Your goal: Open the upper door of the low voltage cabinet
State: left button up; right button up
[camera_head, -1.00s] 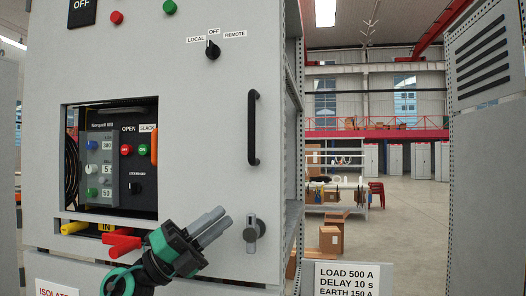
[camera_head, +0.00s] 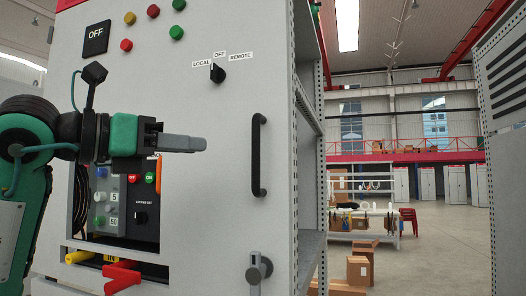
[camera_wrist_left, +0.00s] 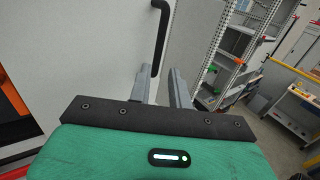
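The grey upper door (camera_head: 215,130) of the low voltage cabinet faces me and looks shut. Its black vertical handle (camera_head: 258,155) is near the right edge, and it also shows in the wrist view (camera_wrist_left: 160,35). A grey latch (camera_head: 259,269) is below the handle. My left gripper (camera_head: 203,144) is raised in front of the door, left of the handle and apart from it, pointing right. In the wrist view its two grey fingers (camera_wrist_left: 163,75) stand apart with nothing between them. My right gripper is not in view.
A selector switch (camera_head: 218,72) and coloured lamps are above. A red lever (camera_head: 122,277) and yellow plug (camera_head: 78,257) stick out at the lower left. The cabinet's open side frame (camera_head: 310,150) is right of the door. Boxes (camera_head: 360,270) stand beyond, across open floor.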

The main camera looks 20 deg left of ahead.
pick_arm(q)
jog(key=p, duration=0.5)
send_over(256, 184)
jog(key=a, duration=0.1)
jog(key=shift+w+d, duration=0.4)
jog(key=shift+w, duration=0.05)
grip_shut()
